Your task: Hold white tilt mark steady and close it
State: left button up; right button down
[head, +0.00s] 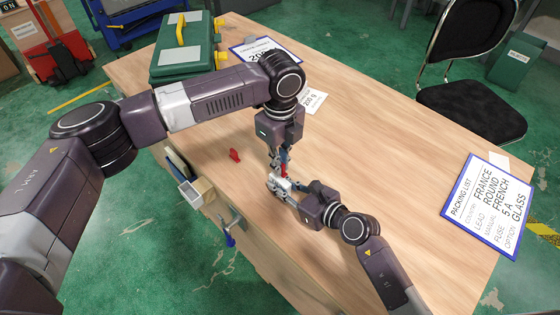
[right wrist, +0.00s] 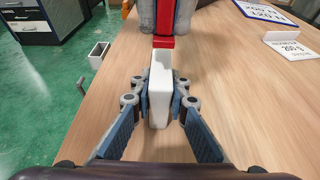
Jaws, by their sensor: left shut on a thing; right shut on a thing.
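The white tilt mark (right wrist: 159,90) is a pale upright block in the right wrist view. My right gripper (right wrist: 160,102) is shut on its sides, low over the wooden table. In the head view it shows small and partly hidden (head: 278,184). My left gripper (head: 279,160) comes from above and is shut on a red part (right wrist: 163,42). The red part is at the top end of the white tilt mark; I cannot tell whether they touch. My left gripper's fingers also show at the top of the right wrist view (right wrist: 168,18).
Another small red piece (head: 235,155) lies on the table to the left. A blue-framed packing list (head: 487,205) is at the right edge. A green toolbox (head: 183,50) stands at the back left. A black chair (head: 470,105) is beyond the table. The table's right middle is clear.

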pick_arm(q)
jog(key=shift+f, duration=0.1)
jog(key=shift+f, duration=0.8)
jog(key=shift+f, duration=0.65)
jog(key=o, duration=0.8)
jog(key=shift+c, duration=0.2)
jog(key=shift+r, duration=0.15)
notch_tip(320, 180, up, 12)
jog(key=shift+f, duration=0.1)
